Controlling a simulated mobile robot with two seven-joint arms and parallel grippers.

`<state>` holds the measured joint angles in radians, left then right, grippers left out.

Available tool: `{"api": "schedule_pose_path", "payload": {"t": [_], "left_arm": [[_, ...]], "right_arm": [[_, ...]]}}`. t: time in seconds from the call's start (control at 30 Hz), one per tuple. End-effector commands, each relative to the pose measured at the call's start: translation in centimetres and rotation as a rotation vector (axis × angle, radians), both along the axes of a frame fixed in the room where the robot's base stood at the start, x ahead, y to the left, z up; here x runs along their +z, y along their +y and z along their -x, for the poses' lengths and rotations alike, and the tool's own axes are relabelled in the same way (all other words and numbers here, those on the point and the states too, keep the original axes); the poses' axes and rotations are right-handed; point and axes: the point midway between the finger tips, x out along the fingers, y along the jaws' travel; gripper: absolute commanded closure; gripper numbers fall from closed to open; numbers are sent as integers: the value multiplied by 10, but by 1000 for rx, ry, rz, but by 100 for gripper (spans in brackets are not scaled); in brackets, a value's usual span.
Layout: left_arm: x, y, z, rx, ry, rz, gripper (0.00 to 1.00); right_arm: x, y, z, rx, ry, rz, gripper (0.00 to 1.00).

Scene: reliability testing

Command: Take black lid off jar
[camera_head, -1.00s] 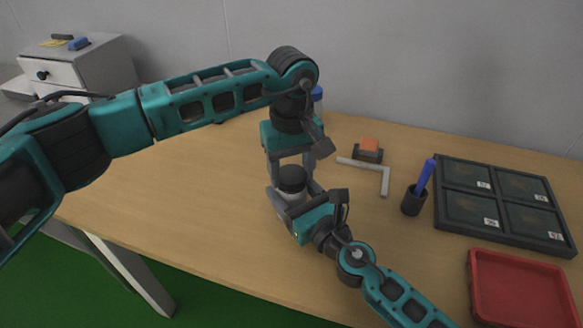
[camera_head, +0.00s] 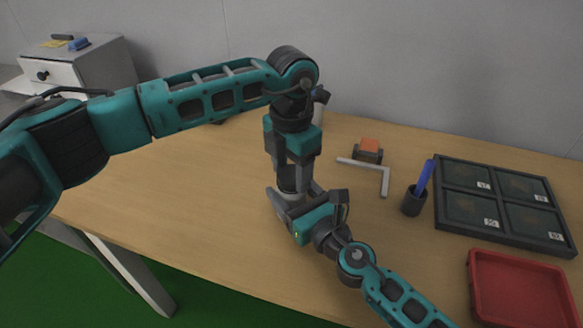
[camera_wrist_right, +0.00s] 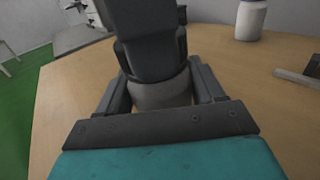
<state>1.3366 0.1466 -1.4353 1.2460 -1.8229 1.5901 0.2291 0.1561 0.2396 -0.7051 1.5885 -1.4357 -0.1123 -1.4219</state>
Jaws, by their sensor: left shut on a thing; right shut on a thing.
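The jar (camera_wrist_right: 160,95), a pale grey cylinder, stands upright on the table between the fingers of my right gripper (camera_head: 290,202), which is shut on its body from the front right. My left gripper (camera_head: 292,178) points straight down from above and is shut on the black lid (camera_head: 286,183) at the jar's top. Its fingers hide most of the lid. In the right wrist view my left gripper (camera_wrist_right: 150,45) covers the jar's top, so I cannot tell whether the lid is still seated.
A white container with a blue lid (camera_wrist_right: 252,17) stands behind. To the right are an orange-topped block (camera_head: 369,148), a grey L-shaped piece (camera_head: 385,180), a dark pen cup (camera_head: 412,204), a black compartment tray (camera_head: 458,229) and a red tray (camera_head: 478,290). The table's left part is clear.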

Motion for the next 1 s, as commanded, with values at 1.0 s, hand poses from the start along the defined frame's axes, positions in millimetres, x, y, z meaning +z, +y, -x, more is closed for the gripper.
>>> {"api": "schedule_pose_path", "payload": {"t": [1.0], "left_arm": [[1, -1, 0, 1947, 2, 0, 78]], "right_arm": [[-1, -1, 0, -1, 1, 1, 100]]}}
